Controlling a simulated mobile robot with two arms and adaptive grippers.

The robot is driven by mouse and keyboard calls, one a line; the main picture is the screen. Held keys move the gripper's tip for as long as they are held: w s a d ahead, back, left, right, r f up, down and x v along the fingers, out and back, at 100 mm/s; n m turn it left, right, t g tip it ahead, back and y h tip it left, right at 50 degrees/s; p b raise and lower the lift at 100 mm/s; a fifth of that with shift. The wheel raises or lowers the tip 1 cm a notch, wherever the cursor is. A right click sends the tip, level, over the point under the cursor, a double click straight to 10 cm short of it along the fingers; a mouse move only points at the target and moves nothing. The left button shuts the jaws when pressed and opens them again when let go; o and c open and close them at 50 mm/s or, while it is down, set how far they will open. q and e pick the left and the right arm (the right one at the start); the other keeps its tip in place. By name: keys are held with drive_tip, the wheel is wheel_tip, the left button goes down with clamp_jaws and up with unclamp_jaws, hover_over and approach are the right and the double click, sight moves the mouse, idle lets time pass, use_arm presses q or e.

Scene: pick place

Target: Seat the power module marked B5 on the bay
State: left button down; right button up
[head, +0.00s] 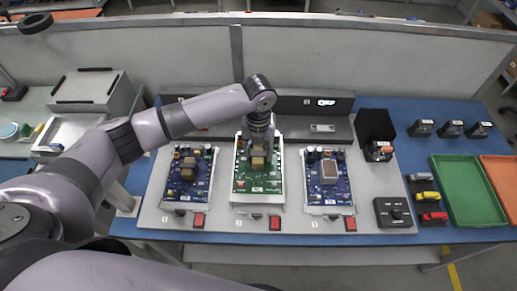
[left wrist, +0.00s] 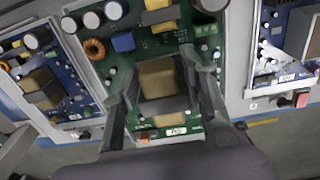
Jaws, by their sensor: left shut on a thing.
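My left gripper (head: 258,150) reaches down over the middle green board (head: 243,182). It is shut on a tan-topped block (left wrist: 160,78), with one finger on each side, as the left wrist view shows. The block (head: 258,163) is at the board's middle; I cannot tell whether it touches the board. No B5 mark is readable on it. Three black modules with white labels (head: 421,128) (head: 451,129) (head: 480,130) stand at the back right; their labels are too small to read. My right gripper is not in view.
Blue boards stand left (head: 182,188) and right (head: 330,190) of the green one, with red switches (head: 275,223) in front. A black finned block (head: 375,125), a black control box (head: 393,212), a green tray (head: 467,190) and an orange tray (head: 503,180) lie to the right.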

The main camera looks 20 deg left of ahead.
use_arm(q)
drive_tip(key=shift+f+b, duration=1.45)
drive_tip(key=shift+f, duration=0.15)
drive_tip(key=shift+f+b, duration=0.3)
drive_tip(key=shift+f, duration=0.65)
drive_tip(key=shift+w+r+p, duration=0.1)
drive_tip(key=shift+p, duration=0.3)
drive_tip(key=shift+f, duration=0.55)
drive_tip(key=shift+f, duration=0.5)
idle(0.6)
